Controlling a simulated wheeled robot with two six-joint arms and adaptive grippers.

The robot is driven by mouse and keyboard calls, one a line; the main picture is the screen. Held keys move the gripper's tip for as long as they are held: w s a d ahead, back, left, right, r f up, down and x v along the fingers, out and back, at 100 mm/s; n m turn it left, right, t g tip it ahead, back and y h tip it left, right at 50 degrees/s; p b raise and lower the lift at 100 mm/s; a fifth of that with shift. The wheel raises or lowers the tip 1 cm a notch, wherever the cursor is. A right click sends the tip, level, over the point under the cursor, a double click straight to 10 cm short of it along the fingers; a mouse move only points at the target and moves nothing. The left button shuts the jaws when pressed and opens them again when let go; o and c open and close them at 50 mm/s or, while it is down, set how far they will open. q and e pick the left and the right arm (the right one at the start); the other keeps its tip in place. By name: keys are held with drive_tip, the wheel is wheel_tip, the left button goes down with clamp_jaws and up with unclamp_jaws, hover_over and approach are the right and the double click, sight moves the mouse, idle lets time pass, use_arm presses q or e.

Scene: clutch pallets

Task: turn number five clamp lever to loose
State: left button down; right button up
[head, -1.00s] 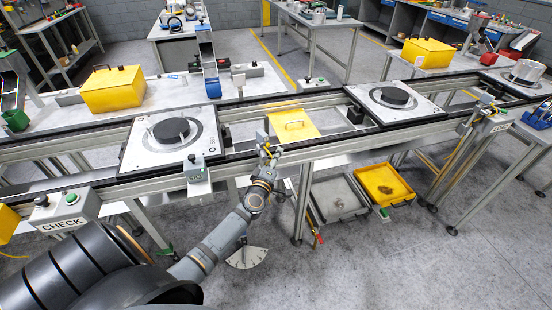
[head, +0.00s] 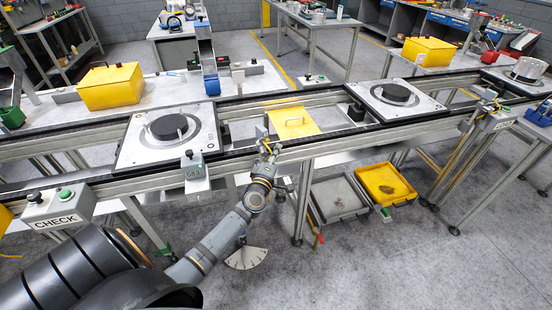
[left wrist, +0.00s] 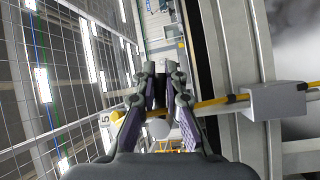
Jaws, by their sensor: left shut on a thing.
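My left gripper (head: 266,146) is at the near rail of the conveyor, between the two nearer pallets. In the left wrist view its two fingers (left wrist: 159,105) are close together around a yellow-orange lever bar (left wrist: 210,103) with black bands. The bar runs from a grey block (left wrist: 273,101) at the right to a yellow end with a tag (left wrist: 106,122) that seems to read 5. A pale round knob (left wrist: 159,128) shows between the fingers. In the head view the gripper hides most of the lever, and I cannot read its setting. My right gripper is not in view.
Pallets with black discs (head: 169,127) (head: 396,93) sit on the conveyor. A grey button box (head: 194,166) stands left of the gripper. A white fan-shaped plate with marks (head: 246,258) shows below my arm. Grey (head: 340,196) and yellow (head: 387,184) trays lie below, right.

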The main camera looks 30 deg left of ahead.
use_arm(q)
drive_tip(key=c, duration=1.4)
unclamp_jaws()
drive_tip(key=r+v, duration=0.1)
drive_tip(key=v, duration=1.1)
drive_tip(key=shift+f, duration=0.5)
